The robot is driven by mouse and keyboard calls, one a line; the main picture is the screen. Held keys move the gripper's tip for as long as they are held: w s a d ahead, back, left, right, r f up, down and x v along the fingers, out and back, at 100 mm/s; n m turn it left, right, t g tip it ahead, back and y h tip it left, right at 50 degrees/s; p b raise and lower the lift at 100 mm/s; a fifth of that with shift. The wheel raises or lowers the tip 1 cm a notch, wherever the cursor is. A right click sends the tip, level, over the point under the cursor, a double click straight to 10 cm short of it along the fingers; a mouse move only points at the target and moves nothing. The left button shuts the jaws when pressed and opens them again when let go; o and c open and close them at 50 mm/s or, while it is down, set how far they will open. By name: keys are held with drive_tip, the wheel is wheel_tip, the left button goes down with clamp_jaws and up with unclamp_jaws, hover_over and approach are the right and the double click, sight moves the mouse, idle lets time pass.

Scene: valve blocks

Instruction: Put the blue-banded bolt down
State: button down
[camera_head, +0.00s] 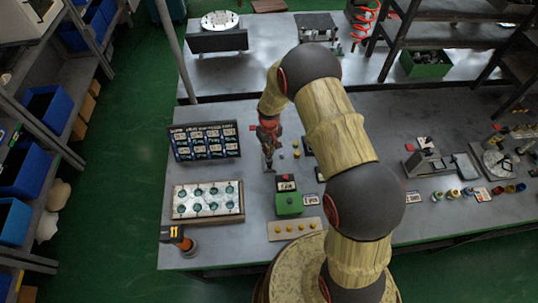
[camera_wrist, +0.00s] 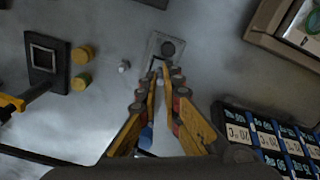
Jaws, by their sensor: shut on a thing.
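My gripper (camera_head: 269,158) points down over the left part of the grey bench in the head view. In the wrist view my gripper (camera_wrist: 164,80) has its yellow fingers close together, shut on a slim thing that they mostly hide. A blue patch, seemingly the blue-banded bolt (camera_wrist: 146,138), shows between the fingers near the palm. The bolt cannot be made out in the head view. A small grey plate (camera_wrist: 153,54) with a dark round spot lies just beyond the fingertips. I cannot tell whether the bolt touches it.
A dark label board (camera_head: 205,142) stands left of my gripper, with a tray of round pockets (camera_head: 179,213) in front of it. A green block (camera_head: 289,204) and a strip with yellow pegs (camera_head: 295,237) are nearer. Yellow pieces (camera_wrist: 82,80) and a small white piece (camera_wrist: 124,66) lie nearby.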

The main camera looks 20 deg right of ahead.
drive_tip(key=shift+w+f, duration=0.15)
drive_tip(key=shift+f, duration=0.75)
drive_tip(key=shift+w+f, duration=0.1)
drive_tip(key=shift+f, duration=0.8)
drive_tip(key=shift+f, duration=0.15)
drive_tip(key=c, duration=2)
unclamp_jaws()
